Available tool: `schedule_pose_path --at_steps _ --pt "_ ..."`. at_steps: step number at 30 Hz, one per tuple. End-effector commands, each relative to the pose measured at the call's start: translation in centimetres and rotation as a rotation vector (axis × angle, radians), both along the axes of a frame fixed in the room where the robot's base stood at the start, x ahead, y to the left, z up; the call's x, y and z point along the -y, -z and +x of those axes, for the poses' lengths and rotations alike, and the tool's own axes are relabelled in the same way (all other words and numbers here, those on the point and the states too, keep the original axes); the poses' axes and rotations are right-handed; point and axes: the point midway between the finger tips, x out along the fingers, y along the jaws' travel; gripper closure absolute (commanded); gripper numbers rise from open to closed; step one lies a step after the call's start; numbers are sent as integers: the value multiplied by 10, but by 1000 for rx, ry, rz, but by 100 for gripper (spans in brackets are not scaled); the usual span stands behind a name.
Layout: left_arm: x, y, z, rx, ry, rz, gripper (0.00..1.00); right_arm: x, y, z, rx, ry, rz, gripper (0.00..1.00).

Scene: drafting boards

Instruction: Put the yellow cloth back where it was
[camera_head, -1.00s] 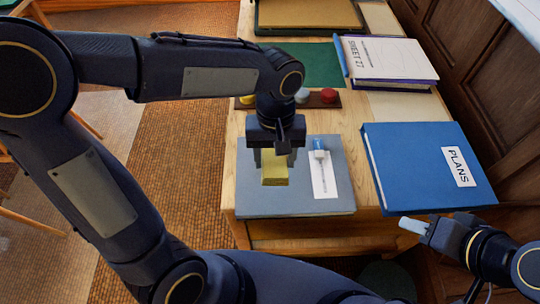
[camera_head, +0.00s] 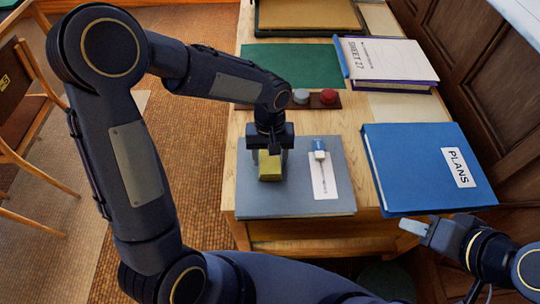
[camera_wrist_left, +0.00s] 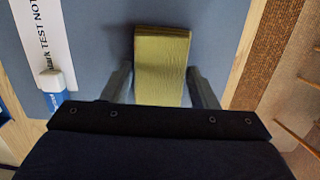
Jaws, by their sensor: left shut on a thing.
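The yellow cloth (camera_head: 270,170) is a small folded block between the fingers of my left gripper (camera_head: 270,160), over the left part of a grey folder (camera_head: 240,198). The cloth also shows in the left wrist view (camera_wrist_left: 162,65), with a finger of my left gripper (camera_wrist_left: 160,88) on each side and the grey folder (camera_wrist_left: 95,60) below. The left gripper is shut on it. I cannot tell whether the cloth touches the folder. My right gripper (camera_head: 416,227) is at the lower right, away from the cloth, and its jaw opening is not clear.
A blue-and-white eraser (camera_head: 319,150) and a paper label (camera_head: 324,182) lie right of the cloth. A blue PLANS binder (camera_head: 415,170) lies farther right. Behind are a dark tray (camera_head: 314,101) with a red knob (camera_head: 328,96), a green mat (camera_head: 300,66) and a SHEET 27 book (camera_head: 390,62).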

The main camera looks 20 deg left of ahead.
Motion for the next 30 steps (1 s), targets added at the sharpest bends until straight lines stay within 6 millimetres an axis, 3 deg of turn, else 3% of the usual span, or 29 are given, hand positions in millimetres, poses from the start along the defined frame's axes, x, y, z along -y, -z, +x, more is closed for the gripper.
schedule_pose_path --at_steps 1,6,17,30 --pt "0 0 -1 -1 0 1 44 0 0 0 0 0 0 62" --pt "0 0 -1 -2 0 0 25 0 0 0 0 0 0 62" --pt "0 -8 1 1 0 -1 25 0 -1 0 0 0 0 62" --pt "-3 -93 11 3 0 -1 25 0 -8 0 0 0 0 62"
